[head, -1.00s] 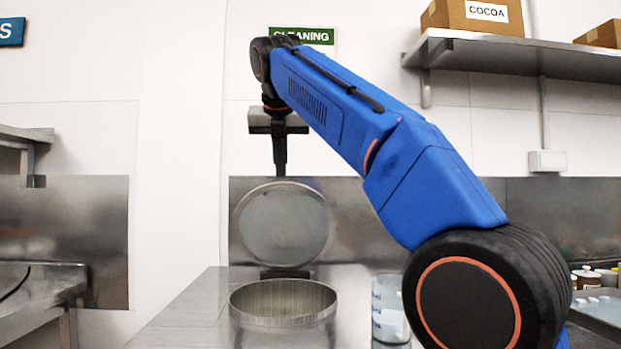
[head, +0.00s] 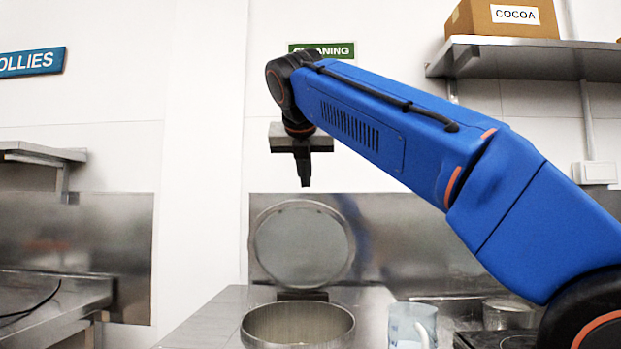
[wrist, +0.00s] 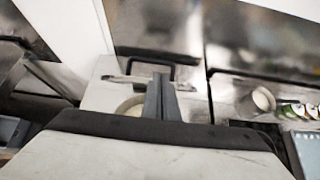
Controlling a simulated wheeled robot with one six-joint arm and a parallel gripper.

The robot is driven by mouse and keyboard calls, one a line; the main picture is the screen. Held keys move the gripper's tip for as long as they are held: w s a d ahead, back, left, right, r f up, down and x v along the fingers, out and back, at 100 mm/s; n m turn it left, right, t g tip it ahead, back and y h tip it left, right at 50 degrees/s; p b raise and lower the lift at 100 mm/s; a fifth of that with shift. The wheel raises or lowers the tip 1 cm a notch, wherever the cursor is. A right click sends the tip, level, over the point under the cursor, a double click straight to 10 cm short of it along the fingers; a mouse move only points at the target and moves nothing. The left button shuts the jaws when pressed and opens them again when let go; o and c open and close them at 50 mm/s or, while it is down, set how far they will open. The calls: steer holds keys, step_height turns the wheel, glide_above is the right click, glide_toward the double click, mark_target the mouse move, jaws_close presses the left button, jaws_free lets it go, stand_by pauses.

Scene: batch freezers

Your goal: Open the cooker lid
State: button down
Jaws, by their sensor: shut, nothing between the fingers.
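The cooker (head: 298,331) is a round steel pot set in the steel counter at the bottom centre of the head view. Its round lid (head: 301,245) stands upright on the hinge at the pot's back rim, so the pot mouth is uncovered. My gripper (head: 305,182) hangs pointing down above the lid in the head view, apart from it. The fingers are together and empty. In the wrist view my gripper (wrist: 160,92) hides part of the round opening of the cooker (wrist: 130,106). A dark handle-like loop (wrist: 150,62) shows beyond the fingers.
A clear measuring jug (head: 412,326) stands on the counter right of the cooker. A steel pot (head: 508,313) stands farther right. A shelf (head: 540,58) with a cocoa box (head: 505,18) is at upper right. The counter left of the cooker (head: 215,320) is bare.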

mark_target(307, 211)
steer(key=x, duration=0.7)
steer(key=shift+w+f, duration=0.15)
steer(key=shift+w, duration=0.05)
